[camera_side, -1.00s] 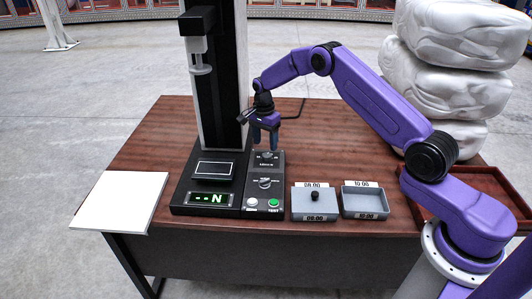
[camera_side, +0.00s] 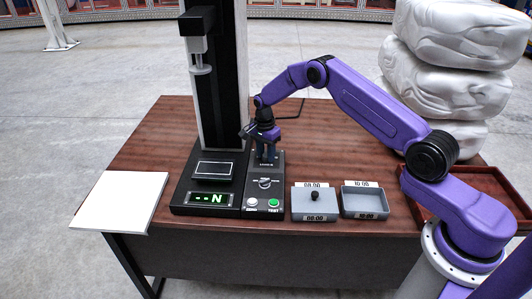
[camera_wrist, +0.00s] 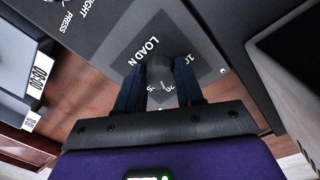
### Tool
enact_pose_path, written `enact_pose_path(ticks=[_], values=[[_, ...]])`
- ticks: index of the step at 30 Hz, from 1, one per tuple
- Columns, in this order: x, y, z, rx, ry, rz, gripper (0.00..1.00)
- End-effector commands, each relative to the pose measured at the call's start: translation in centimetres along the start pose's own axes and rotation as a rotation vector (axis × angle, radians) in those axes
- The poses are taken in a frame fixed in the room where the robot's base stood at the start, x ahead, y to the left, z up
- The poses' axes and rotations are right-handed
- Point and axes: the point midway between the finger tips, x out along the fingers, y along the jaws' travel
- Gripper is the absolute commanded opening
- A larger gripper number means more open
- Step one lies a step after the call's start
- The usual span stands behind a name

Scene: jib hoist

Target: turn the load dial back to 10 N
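The load dial (camera_wrist: 160,72), a round grey knob marked LOAD N, sits between my two fingers in the wrist view. The numbers 10, 5 and 20 show around it, partly covered by the fingers. My gripper (camera_side: 265,157) is low over the upper end of the black control panel (camera_side: 278,195); it also shows in the wrist view (camera_wrist: 161,90). Its fingers stand on either side of the knob, very close to it. Whether they press on it is not clear. The knob's pointer is not readable. The gripper hides the dial in the side view.
A second dial (camera_side: 265,183) and white and green buttons (camera_side: 273,203) are nearer the front of the panel. The hoist column (camera_side: 220,100) and display (camera_side: 209,198) stand left. A white sheet (camera_side: 120,200) lies far left.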

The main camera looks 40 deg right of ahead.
Motion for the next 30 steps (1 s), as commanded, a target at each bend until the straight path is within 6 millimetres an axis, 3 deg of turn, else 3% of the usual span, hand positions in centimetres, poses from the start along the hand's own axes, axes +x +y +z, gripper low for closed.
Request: enact_pose_path(ticks=[14, 30], values=[[-0.02, 0.02, 0.07, -0.14, 0.008, 0.001, 0.07], [0.03, 0.21, 0.06, -0.631, 0.032, 0.002, 0.07]])
